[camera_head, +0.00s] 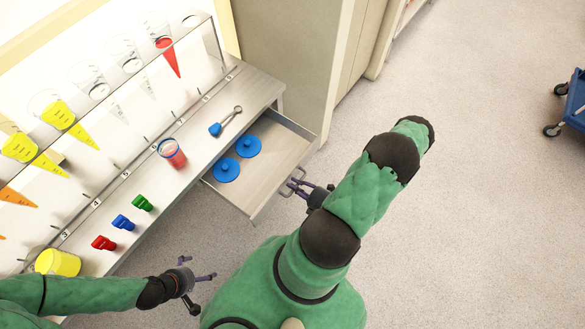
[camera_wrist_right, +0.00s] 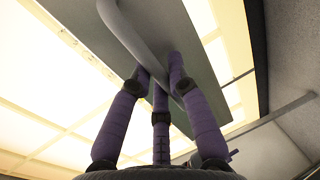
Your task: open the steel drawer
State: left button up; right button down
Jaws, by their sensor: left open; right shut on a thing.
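The steel drawer (camera_head: 280,158) is pulled out from under the bench in the head view, with two blue round lids (camera_head: 226,169) inside it. My right gripper (camera_head: 296,184) is at the drawer's front, shut on the drawer handle. In the right wrist view the purple fingers (camera_wrist_right: 164,88) close around the grey bar handle (camera_wrist_right: 128,32). The handle is mostly hidden by my gripper in the head view. My left gripper (camera_head: 196,274) is open and empty, low beside the bench's near end, apart from the drawer.
The bench (camera_head: 184,134) carries a red-filled cup (camera_head: 172,153), a blue-ended tool (camera_head: 225,122), and red, blue (camera_head: 123,222) and green pieces. A yellow tub (camera_head: 58,262) stands near its end. A cabinet (camera_head: 290,50) stands behind the drawer. A blue cart (camera_head: 574,104) is far right; the floor between is clear.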

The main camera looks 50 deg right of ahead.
jog(key=c, duration=1.4)
grip_release()
jog(key=v, duration=1.2)
jog(key=shift+d, duration=0.1)
